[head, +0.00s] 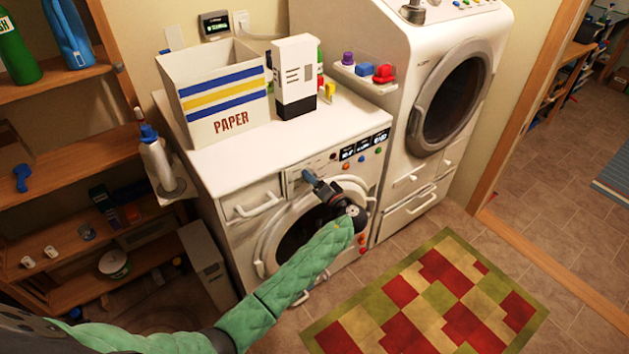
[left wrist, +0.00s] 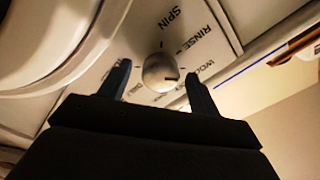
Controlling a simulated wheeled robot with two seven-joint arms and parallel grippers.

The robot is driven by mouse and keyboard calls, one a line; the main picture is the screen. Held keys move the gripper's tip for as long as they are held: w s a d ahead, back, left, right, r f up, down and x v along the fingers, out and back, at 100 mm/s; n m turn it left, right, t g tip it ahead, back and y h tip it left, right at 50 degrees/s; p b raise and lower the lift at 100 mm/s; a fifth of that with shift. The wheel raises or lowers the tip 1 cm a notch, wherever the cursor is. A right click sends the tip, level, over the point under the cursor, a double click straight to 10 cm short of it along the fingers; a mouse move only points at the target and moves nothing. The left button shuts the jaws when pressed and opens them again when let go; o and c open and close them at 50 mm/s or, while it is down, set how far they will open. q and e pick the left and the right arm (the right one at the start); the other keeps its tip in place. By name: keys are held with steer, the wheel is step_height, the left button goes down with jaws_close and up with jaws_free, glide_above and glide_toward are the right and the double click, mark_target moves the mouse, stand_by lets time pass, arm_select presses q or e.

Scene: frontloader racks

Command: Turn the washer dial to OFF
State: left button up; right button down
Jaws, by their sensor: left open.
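The white front-loading washer (head: 222,172) stands in the middle of the head view, with my left gripper (head: 309,177) at its control panel. In the left wrist view the round, pale dial (left wrist: 160,72) sits between the two dark fingertips of my left gripper (left wrist: 158,82). The fingers are open on either side of the dial, with a gap visible at each side. A dark mark on the dial points right, near a partly hidden label below RINSE. SPIN and RINSE are readable; the other labels are blurred or hidden. In the head view my gripper covers the dial. My right gripper is not seen.
A PAPER box (head: 222,105) and a white carton (head: 295,75) stand on the washer. A second machine (head: 395,75) adjoins it on the right. Wooden shelves (head: 75,160) with a white bottle (head: 157,160) are at left. A patchwork rug (head: 425,300) covers the floor in front.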

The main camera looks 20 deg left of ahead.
arm_select(q)
steer(key=shift+c, duration=0.2)
steer(key=c, duration=0.9)
steer(key=shift+m, duration=0.3)
